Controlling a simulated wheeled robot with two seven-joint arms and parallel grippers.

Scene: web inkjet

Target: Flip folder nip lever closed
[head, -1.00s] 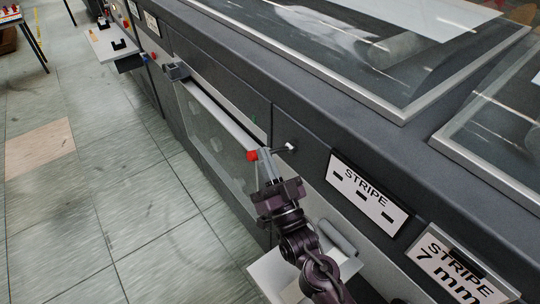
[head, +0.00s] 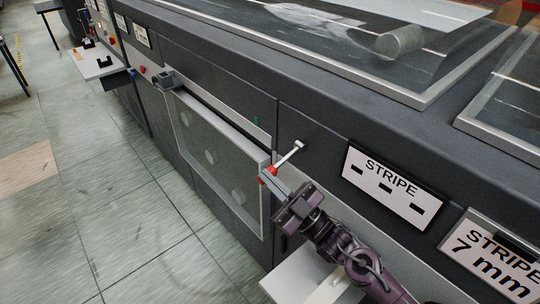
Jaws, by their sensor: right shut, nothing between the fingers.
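A lever with a light metal shaft (head: 290,153) and a red tip (head: 266,174) projects from the dark front of the machine. It slants down and left from its pivot near the "STRIPE" label. My right gripper (head: 271,178) is shut, with its fingertips at the red tip. The fingers overlap the tip in the picture, so I cannot tell whether they touch it. Nothing is held between them. My left gripper is not in view.
A framed clear panel (head: 215,150) covers the machine front left of the lever. The "STRIPE" label (head: 392,187) and "STRIPE 7 mm" label (head: 495,256) are at the right. A white shelf (head: 295,278) juts out below my gripper. Tiled floor (head: 110,210) lies open at the left.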

